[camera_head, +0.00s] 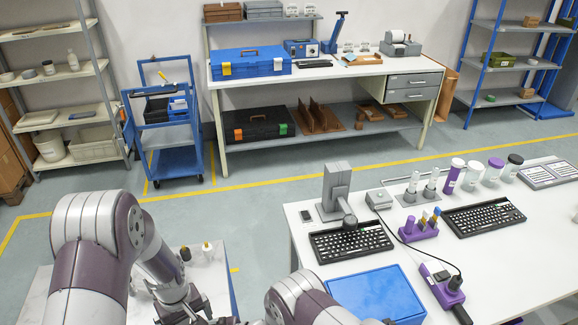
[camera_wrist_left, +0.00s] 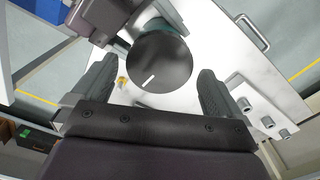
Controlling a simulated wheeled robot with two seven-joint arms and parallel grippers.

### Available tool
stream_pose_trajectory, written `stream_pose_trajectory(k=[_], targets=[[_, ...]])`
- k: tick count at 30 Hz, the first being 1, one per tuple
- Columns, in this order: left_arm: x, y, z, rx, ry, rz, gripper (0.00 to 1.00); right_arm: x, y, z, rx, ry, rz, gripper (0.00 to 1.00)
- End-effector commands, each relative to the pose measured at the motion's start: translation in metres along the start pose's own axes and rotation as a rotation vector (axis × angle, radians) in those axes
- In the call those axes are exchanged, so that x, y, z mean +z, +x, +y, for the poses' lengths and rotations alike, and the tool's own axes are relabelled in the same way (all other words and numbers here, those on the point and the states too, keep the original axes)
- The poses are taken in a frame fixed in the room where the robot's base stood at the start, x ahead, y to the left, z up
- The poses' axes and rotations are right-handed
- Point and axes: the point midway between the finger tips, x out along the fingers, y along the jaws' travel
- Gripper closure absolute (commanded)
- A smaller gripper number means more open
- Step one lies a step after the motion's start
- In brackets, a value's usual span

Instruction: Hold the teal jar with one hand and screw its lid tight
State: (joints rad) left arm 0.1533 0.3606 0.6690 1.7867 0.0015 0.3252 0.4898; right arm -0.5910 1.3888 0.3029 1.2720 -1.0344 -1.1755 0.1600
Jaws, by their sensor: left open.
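The teal jar (camera_wrist_left: 183,38) shows only as a thin strip below its lid in the left wrist view. The round black lid (camera_wrist_left: 160,62) with a white mark covers it, seen from above. My left gripper (camera_wrist_left: 158,78) is open, with one finger on each side of the lid and visible gaps between. My right gripper (camera_wrist_left: 130,18) reaches in from the upper left with its fingers beside the jar and appears shut on it. In the head view the jar is hidden behind my arms and the left gripper is only partly seen.
A small white-topped table (camera_head: 215,270) lies under my left arm, with small bottles (camera_head: 207,250) on it. The white workbench (camera_head: 500,285) at right carries keyboards (camera_head: 350,243), a blue box (camera_head: 375,298) and several purple and white jars (camera_head: 473,175).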

Motion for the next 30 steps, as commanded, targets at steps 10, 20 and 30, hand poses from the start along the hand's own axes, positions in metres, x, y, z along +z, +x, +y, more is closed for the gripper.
stream_pose_trajectory(k=[10, 20, 30], targets=[[0.001, 0.000, 0.001, 0.000, -0.128, 0.000, 0.00, 0.000, 0.000, 0.000, 0.000, 0.000, 0.000, 1.00], [0.001, 0.029, 0.000, -0.001, -0.127, -0.002, 0.00, 0.000, 0.000, 0.000, 0.000, 0.000, 0.000, 1.00], [0.001, 0.035, 0.001, 0.000, -0.126, 0.001, 0.23, 0.000, 0.000, 0.000, 0.000, 0.000, 0.000, 1.00]])
